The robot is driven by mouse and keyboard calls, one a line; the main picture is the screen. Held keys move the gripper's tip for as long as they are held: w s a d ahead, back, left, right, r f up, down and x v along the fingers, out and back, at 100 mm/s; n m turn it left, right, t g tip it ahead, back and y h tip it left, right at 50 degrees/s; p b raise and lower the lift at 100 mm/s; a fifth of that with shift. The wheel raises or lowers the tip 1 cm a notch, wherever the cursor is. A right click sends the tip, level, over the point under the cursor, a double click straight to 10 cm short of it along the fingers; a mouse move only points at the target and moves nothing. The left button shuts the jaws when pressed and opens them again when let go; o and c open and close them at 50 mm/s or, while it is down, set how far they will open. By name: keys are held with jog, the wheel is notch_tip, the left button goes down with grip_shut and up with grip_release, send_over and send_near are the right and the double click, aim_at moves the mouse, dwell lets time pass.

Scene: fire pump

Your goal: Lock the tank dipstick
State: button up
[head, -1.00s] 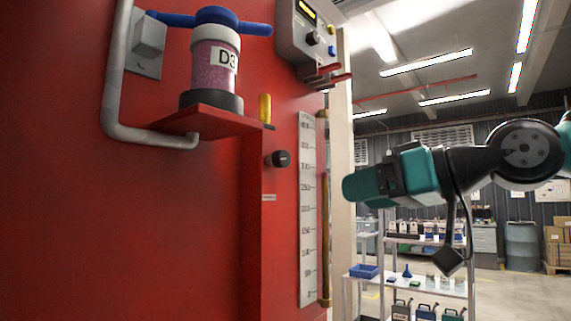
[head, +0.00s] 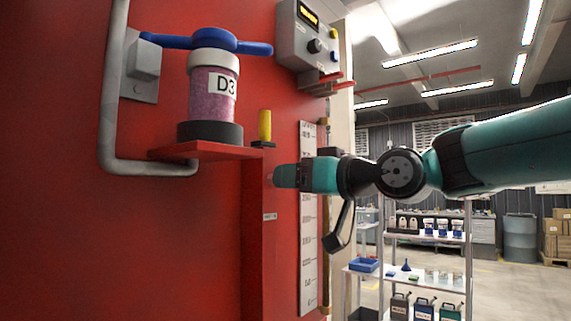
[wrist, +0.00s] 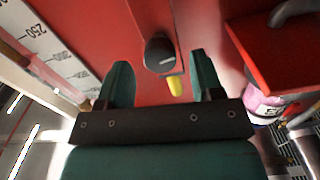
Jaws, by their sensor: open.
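A black rounded knob (wrist: 158,50) on the red tank wall shows in the wrist view, between my two teal fingers.
A red shelf (head: 205,150) with a pink jar (head: 211,95) marked D3 and a blue T-handle juts out left of my gripper. A grey pipe (head: 106,110) and a grey control box (head: 305,40) are on the wall. The right side is open room with shelving (head: 420,272).

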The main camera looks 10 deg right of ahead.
jog(key=shift+p+x, duration=0.45)
jog(key=shift+x, duration=0.9)
jog(key=c, duration=0.9)
